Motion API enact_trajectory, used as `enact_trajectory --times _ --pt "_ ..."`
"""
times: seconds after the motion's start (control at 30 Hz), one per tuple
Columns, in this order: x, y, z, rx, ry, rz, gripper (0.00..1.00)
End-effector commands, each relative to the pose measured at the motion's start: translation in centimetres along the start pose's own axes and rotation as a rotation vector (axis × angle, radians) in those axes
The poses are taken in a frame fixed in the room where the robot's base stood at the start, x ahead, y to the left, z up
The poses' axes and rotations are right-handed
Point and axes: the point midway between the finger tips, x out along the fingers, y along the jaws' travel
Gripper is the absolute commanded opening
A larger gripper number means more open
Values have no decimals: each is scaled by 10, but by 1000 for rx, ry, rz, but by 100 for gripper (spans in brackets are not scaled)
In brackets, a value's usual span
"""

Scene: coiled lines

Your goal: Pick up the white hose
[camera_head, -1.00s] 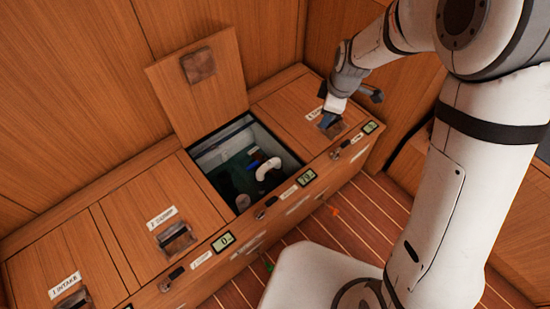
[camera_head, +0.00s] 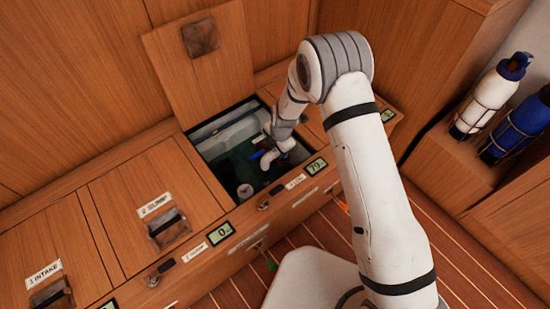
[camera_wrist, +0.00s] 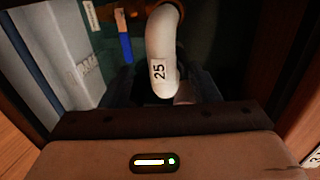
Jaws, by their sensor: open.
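The white hose (camera_head: 270,160) is a short curved piece inside the open locker compartment (camera_head: 190,134). In the wrist view the white hose (camera_wrist: 161,45) carries a "25" label and comes down in front of my gripper (camera_wrist: 165,88), between its dark fingers. The gripper is open, and I cannot tell whether either finger touches the hose. In the head view my gripper (camera_head: 281,142) reaches down into the compartment, close beside the hose, partly hidden by my wrist.
The raised wooden lid (camera_head: 205,75) stands behind the opening. A blue-handled part (camera_wrist: 125,38) is left of the hose. A round grey piece (camera_head: 245,190) sits lower in the compartment. Closed hatches (camera_head: 135,190) lie left. White (camera_head: 487,98) and blue (camera_head: 520,128) bottles stand right.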

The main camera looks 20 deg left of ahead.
Motion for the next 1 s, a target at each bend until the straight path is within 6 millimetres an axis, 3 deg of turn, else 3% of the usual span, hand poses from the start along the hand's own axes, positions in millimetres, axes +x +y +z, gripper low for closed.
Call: enact_trajectory --times 0.23,0.5,1.0 --pt "40 -3 2 2 1 -1 55" --pt "42 -2 2 2 0 0 55" --pt "42 -3 3 4 0 0 14"
